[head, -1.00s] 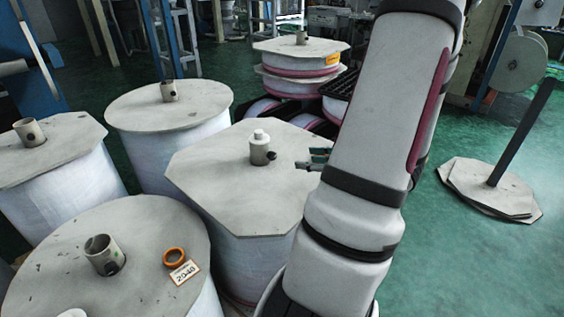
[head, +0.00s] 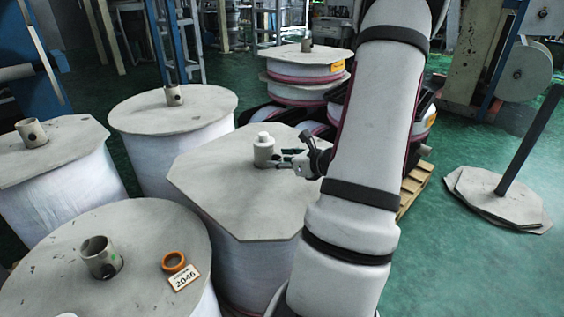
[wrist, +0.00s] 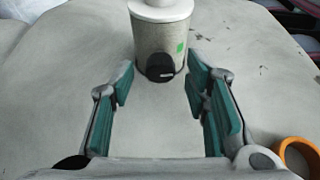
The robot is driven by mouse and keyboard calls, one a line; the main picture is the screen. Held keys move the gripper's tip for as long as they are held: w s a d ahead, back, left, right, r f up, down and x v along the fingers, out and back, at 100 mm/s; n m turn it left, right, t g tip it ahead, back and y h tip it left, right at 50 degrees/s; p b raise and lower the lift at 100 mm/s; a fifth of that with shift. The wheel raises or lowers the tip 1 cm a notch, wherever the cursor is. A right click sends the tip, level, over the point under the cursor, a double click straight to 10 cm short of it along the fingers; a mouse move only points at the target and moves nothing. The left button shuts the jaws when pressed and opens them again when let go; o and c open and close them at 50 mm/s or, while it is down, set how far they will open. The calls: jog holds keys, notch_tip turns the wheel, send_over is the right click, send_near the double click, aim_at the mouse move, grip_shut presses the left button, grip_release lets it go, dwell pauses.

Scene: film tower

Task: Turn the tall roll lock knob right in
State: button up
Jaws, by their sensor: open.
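The tall roll (head: 225,200) has a pale octagonal top board. A grey core tube (head: 263,154) with a white cap rises from it. In the wrist view, the black lock knob (wrist: 160,68) sits low on the near side of the tube (wrist: 163,38), with a short pale, roughly level mark on its face. My gripper (head: 284,160) is close to the tube's right side, low over the board. In the wrist view, my gripper (wrist: 161,85) is open, with its green-padded fingers on either side of the knob and apart from it. Nothing is between the pads.
Other rolls (head: 178,108) with core tubes stand left and in front. An orange ring (head: 173,261) and a number card (head: 184,278) lie on the front roll. An orange ring (wrist: 298,153) also shows lower right in the wrist view. Stacked rolls (head: 303,67) stand behind; green floor is right.

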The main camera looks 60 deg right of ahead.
grip_shut()
jog(key=shift+r+p, duration=0.1)
jog(key=shift+p, duration=0.25)
jog(key=shift+d+m+p, duration=0.1)
jog(key=shift+m+p, duration=0.4)
jog(key=shift+p, duration=0.3)
jog(key=shift+y, duration=0.3)
grip_release()
